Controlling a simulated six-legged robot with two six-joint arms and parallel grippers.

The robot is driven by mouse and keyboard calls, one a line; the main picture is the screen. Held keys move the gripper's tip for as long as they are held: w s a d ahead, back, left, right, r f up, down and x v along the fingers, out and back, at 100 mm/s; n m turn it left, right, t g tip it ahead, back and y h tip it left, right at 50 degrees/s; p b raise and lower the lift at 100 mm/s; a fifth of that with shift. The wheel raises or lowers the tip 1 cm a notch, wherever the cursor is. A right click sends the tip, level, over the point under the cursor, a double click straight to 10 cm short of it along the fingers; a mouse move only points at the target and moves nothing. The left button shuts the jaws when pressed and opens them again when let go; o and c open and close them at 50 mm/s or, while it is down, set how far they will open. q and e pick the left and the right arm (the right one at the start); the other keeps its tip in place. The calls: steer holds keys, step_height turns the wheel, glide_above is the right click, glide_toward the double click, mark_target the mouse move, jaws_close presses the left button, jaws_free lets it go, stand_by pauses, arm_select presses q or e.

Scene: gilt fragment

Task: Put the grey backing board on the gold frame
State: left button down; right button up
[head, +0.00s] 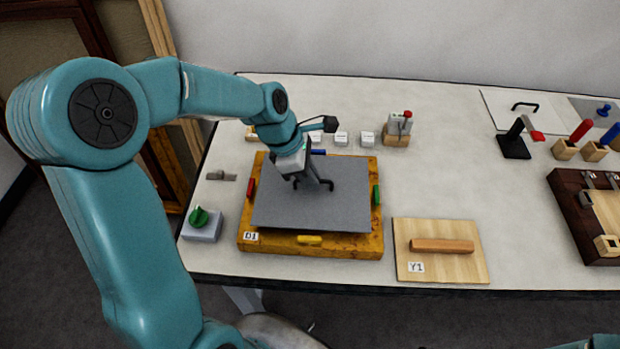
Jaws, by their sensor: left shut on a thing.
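The gold frame (262,243) lies flat on the table, with a label reading B1 at its front left corner. The grey backing board (320,212) is over the middle of the frame and hides its opening. It looks roughly level and slightly turned against the frame. I cannot tell whether it touches the frame or hangs just above it. My left gripper (314,184) points down at the board's upper middle and is shut on it; the exact grip spot is partly hidden by the dark fingers. My right gripper is out of view.
Red (251,188), green (376,194), yellow (310,240) and blue (318,152) pieces sit around the frame's sides. A wooden board (410,235) marked Y1 lies to the right. A green-knob box (203,224) stands left. The table's centre right is clear.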

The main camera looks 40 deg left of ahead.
arm_select(q)
steer(key=shift+w+f, duration=0.1)
steer(key=shift+f, duration=0.65)
steer(key=shift+f, duration=0.5)
steer(key=c, duration=1.2)
jaws_free()
steer(key=shift+r, duration=0.1)
steer(key=shift+r, duration=0.1)
steer(key=v, duration=1.2)
steer(key=shift+r, duration=0.35)
